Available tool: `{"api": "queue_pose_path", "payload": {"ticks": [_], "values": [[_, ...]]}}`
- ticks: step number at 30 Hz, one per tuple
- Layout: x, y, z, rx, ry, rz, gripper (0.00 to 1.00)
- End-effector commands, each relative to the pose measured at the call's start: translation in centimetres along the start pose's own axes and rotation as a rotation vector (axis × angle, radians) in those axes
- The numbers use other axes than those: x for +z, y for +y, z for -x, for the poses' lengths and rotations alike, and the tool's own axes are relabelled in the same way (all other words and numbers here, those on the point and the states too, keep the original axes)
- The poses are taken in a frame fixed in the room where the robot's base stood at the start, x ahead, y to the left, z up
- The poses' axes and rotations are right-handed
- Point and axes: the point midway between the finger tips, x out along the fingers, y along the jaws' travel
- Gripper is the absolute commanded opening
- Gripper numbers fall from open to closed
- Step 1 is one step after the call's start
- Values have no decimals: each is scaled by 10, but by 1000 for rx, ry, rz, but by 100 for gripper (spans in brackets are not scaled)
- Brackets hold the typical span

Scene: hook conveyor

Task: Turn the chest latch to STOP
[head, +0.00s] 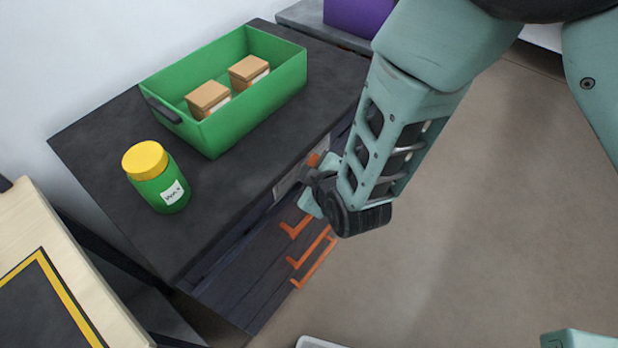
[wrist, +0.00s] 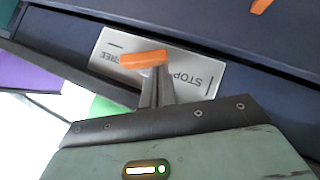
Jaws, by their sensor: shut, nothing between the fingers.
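The chest (head: 110,140) is dark with a black top. The orange latch (wrist: 143,60) sits on a pale plate (wrist: 197,68) on its front. The plate reads FREE at the left and STOP at the right, upside down in the wrist view. The latch bar lies nearly level there, its left end over the FREE lettering. My gripper (wrist: 156,88) is shut and empty, its fingertips right at the bar; I cannot tell whether they touch. In the head view the latch (head: 313,160) shows just beyond my gripper (head: 312,188), and the plate (head: 289,181) is partly covered.
On the chest stand a green crate (head: 240,125) with two brown-topped boxes and a green jar (head: 158,178) with a yellow lid. Orange drawer handles (head: 312,255) stick out below the latch. A pale table (head: 40,215) is at left. Floor at right is clear.

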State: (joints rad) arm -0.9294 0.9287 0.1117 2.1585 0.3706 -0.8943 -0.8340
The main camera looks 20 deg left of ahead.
Motion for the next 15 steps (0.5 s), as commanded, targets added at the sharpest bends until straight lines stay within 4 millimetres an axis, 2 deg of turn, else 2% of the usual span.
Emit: {"api": "queue_pose_path", "payload": {"ticks": [1, 15], "values": [[2, -7, -3, 30, 2, 37, 0], [11, -20, -11, 348, 1, 352, 0]]}}
